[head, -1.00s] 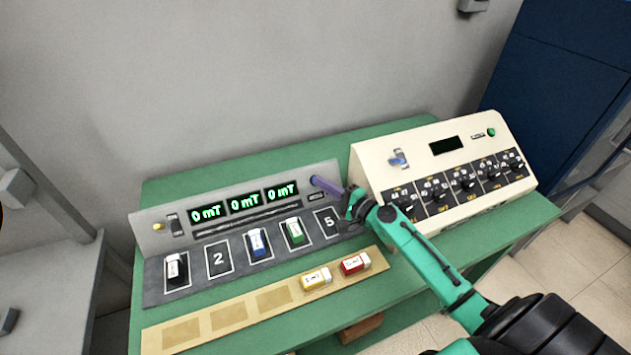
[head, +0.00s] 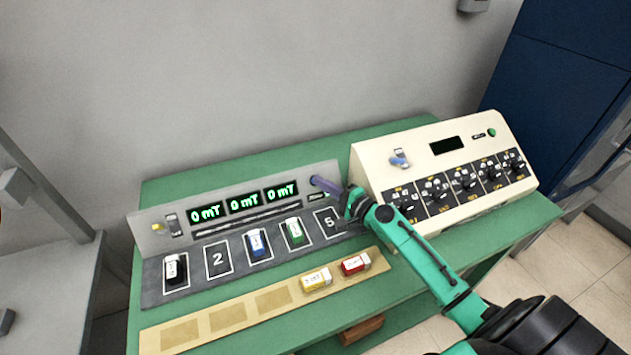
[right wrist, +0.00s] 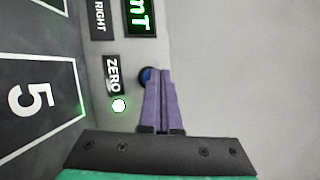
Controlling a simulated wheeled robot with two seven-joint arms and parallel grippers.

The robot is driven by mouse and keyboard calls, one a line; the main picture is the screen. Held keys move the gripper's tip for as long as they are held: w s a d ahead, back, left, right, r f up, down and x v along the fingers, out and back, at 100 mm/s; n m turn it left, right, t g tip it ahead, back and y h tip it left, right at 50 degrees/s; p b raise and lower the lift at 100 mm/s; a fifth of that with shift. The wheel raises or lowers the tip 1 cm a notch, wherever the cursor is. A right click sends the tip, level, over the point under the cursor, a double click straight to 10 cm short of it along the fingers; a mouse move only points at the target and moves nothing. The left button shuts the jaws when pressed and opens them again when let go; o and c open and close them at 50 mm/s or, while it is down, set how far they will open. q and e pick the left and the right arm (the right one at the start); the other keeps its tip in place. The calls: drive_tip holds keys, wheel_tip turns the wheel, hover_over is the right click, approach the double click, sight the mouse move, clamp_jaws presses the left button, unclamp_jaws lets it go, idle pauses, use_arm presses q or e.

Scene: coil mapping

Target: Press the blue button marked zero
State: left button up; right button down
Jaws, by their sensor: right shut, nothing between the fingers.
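The blue button (right wrist: 147,74) shows in the right wrist view beside the label ZERO (right wrist: 113,74) on the grey panel. It is partly covered by the purple fingers of my right gripper. My right gripper (head: 317,182) is shut and empty, with its fingertips at the button, at the right end of the grey panel. The gripper also shows in the right wrist view (right wrist: 155,76). I cannot tell whether the tips touch the button or whether it is pushed in. A small lamp (right wrist: 119,105) near the label glows green-white. My left gripper is not in view.
Three green displays (head: 243,202) read 0 mT. Black, blue and green blocks stand on numbered slots of the panel's base. Yellow (head: 317,280) and red (head: 355,264) blocks lie on a tan strip (head: 165,338). A cream console (head: 372,160) with several knobs stands close right.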

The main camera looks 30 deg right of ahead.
drive_tip(key=shift+s+r, duration=0.25)
drive_tip(key=shift+s, duration=0.05)
drive_tip(key=s+r+p, duration=0.3)
drive_tip(key=s, duration=0.2)
drive_tip(key=shift+a, duration=0.15)
